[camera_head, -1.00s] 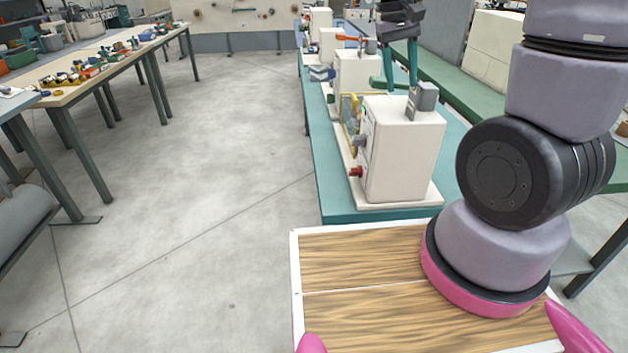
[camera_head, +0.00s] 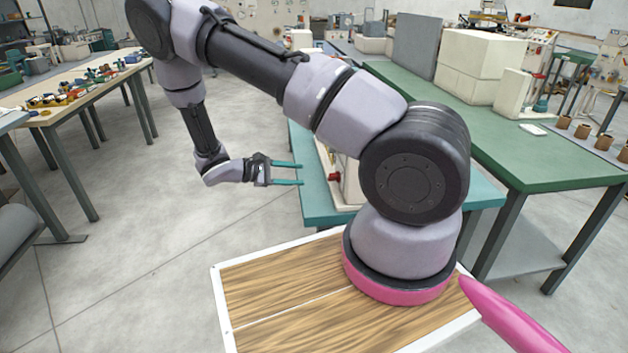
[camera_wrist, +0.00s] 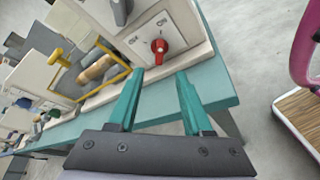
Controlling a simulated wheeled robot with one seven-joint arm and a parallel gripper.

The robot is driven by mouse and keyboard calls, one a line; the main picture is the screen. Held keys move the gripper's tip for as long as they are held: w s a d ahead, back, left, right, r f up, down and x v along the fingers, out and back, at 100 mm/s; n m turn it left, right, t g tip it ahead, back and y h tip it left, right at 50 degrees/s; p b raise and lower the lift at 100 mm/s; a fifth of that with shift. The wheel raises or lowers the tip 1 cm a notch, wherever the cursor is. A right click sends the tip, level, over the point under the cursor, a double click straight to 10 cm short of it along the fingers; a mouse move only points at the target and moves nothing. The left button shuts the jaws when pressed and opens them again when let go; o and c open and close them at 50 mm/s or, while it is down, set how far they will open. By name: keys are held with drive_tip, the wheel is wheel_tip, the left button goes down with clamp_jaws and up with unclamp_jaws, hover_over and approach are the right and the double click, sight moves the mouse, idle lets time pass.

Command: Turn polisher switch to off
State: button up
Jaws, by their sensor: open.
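The polisher is a cream box (camera_head: 352,187) on the teal bench, mostly hidden behind my arm in the head view. Its red switch (camera_head: 335,177) shows low on its left side.
The teal bench (camera_head: 312,198) has its front edge below the fingers. A yellow frame (camera_wrist: 113,62) with a tan roller stands left of the switch in the wrist view. A green table (camera_head: 520,150) stands to the right. The floor (camera_head: 150,240) on the left is clear.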

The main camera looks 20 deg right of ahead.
sight(329, 177)
drive_tip(key=x, duration=1)
drive_tip(key=shift+w+d+f, duration=0.15)
drive_tip(key=shift+d+f, duration=0.1)
drive_tip(key=shift+d, duration=0.05)
clamp_jaws()
